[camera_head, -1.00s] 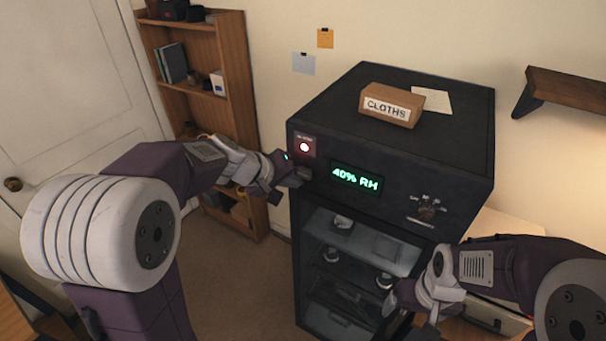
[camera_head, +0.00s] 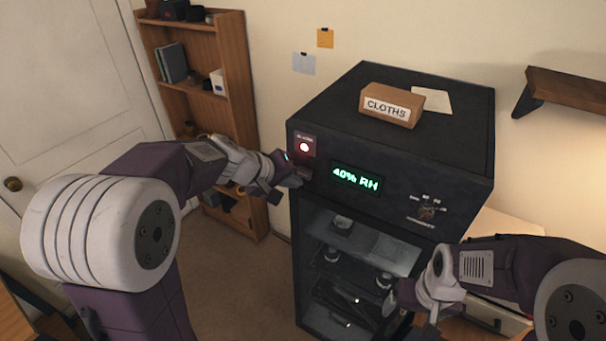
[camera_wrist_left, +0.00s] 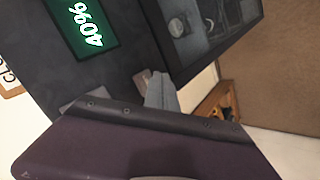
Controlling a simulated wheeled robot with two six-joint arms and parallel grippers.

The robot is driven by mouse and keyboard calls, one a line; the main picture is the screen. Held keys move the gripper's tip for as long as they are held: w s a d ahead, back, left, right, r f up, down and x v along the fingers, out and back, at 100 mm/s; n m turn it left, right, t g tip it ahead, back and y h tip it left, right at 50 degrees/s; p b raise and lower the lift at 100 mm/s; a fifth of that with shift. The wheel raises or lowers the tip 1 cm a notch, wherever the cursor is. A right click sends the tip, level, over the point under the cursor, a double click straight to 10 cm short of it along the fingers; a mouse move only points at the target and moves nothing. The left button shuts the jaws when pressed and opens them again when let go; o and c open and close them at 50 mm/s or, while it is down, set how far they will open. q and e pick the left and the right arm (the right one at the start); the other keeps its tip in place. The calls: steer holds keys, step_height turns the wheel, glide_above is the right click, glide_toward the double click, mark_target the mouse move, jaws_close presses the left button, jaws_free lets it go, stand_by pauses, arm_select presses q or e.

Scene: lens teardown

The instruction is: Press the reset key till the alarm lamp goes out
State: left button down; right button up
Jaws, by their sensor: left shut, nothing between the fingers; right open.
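In the left wrist view the left fingers (camera_wrist_left: 160,92) show near the cabinet front. My right gripper (camera_head: 410,306) is open at the lower right, in front of the cabinet's glass door.
A green display (camera_head: 356,179) reads 40% RH, with a dial (camera_head: 427,213) to its right. A cloths box (camera_head: 391,104) sits on the cabinet top. A wooden bookshelf (camera_head: 237,80) stands behind at the left; a wall shelf (camera_head: 565,90) is at the right.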

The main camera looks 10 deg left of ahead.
arm_select(q)
steer(key=shift+w, duration=0.1)
stand_by(0.6)
steer(key=shift+w+d, duration=0.2)
steer(key=shift+w, duration=0.1)
steer(key=shift+w+d, duration=0.15)
steer(key=shift+w, duration=0.3)
stand_by(0.6)
steer(key=shift+s+a+b, duration=0.3)
steer(key=shift+s+b, duration=0.2)
steer(key=shift+s, duration=0.35)
